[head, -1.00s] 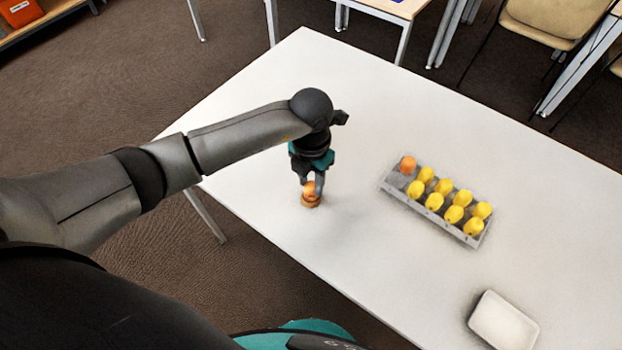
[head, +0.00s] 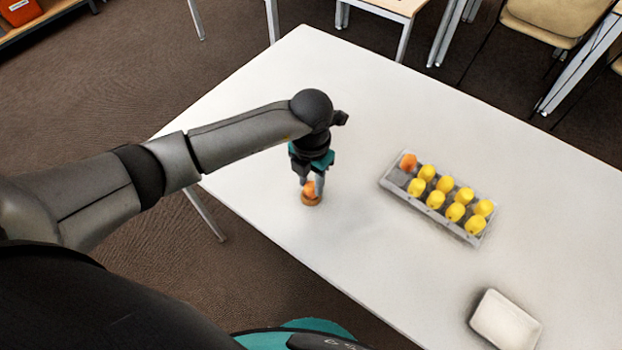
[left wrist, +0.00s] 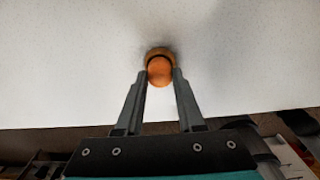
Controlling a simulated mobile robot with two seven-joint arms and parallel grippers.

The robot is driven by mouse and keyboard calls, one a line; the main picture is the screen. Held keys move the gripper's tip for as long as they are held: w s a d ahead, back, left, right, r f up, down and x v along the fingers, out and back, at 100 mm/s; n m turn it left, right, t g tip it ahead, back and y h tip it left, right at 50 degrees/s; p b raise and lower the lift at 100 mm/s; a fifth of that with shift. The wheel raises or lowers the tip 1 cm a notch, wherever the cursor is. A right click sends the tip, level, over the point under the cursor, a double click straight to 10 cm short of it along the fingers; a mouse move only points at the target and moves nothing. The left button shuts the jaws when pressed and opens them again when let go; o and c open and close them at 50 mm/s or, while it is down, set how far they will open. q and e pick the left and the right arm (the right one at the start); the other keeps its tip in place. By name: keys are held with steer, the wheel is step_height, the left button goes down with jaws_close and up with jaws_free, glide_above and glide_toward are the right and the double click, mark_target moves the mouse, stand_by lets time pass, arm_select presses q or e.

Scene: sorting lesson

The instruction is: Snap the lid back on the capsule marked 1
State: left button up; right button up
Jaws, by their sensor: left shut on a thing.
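My left gripper (head: 311,182) points down over the table with its fingers closed on an orange rounded piece (head: 308,189), which also shows between the fingertips in the left wrist view (left wrist: 160,71). Directly below the piece is a brownish-orange round base (head: 311,201), which stands on the table near its left edge. In the left wrist view this base (left wrist: 158,51) shows as a rim behind the orange piece. I cannot tell whether the two touch or are joined. No number mark is legible. My right gripper is not in view.
A grey tray (head: 461,236) on the white table (head: 300,110) holds several yellow capsules (head: 445,184) and an orange piece (head: 408,162) at its left end. A white dish (head: 505,320) lies at the lower right. The table between gripper and tray is clear.

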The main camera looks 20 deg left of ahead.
arm_select(q)
steer(key=shift+f, duration=0.1)
steer(key=o, duration=0.9)
step_height(320, 180, up, 15)
steer(key=p, duration=0.2)
steer(key=shift+p, duration=0.35)
steer(key=shift+d, duration=0.1)
